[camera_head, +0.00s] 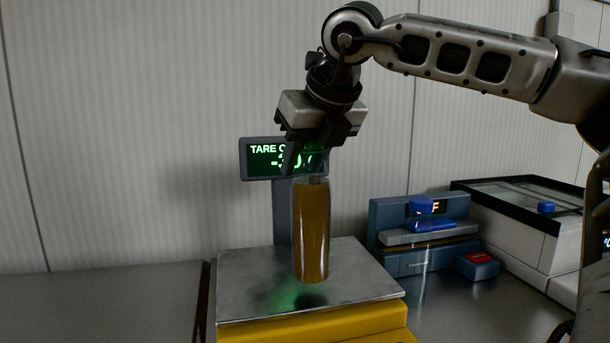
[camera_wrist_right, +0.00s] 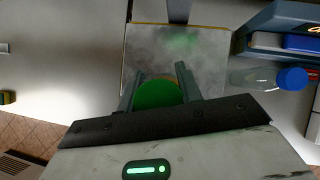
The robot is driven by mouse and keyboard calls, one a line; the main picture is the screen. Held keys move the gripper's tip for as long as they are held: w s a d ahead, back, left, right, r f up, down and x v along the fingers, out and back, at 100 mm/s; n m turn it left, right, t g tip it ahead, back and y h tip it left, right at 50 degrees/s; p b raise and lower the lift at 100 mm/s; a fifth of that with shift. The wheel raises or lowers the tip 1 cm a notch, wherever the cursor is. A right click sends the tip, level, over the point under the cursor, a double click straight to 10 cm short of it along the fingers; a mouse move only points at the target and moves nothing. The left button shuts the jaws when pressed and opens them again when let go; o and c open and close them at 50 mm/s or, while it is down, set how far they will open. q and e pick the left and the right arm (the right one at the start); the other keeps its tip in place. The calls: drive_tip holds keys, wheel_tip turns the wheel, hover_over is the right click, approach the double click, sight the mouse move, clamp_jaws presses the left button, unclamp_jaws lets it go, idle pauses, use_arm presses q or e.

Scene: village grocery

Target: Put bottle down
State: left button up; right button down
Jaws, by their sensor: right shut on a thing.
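An amber-brown bottle (camera_head: 312,230) with a green cap (camera_head: 315,160) is upright over the metal plate (camera_head: 245,285) of a yellow scale. My right gripper (camera_head: 308,160) is above it, shut on the cap end from the top. In the right wrist view the green cap (camera_wrist_right: 158,94) sits between the two fingers (camera_wrist_right: 158,88), with the scale plate (camera_wrist_right: 195,48) beyond. The bottle's base appears at or just above the plate; I cannot tell whether it touches. My left gripper is not in view.
The scale's display (camera_head: 262,160) behind the bottle reads "TARE" and a negative number, partly hidden. A blue-grey device (camera_head: 400,262) and a glass-topped white case (camera_head: 520,225) stand at right. A clear blue-capped bottle (camera_wrist_right: 255,78) shows in the wrist view. The left counter (camera_head: 100,305) is clear.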

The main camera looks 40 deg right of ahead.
wheel_tip(320, 180, down, 3)
drive_tip(key=shift+r, duration=0.2)
drive_tip(key=c, duration=0.9)
unclamp_jaws()
drive_tip(key=v, duration=1.2)
drive_tip(key=shift+s, duration=0.1)
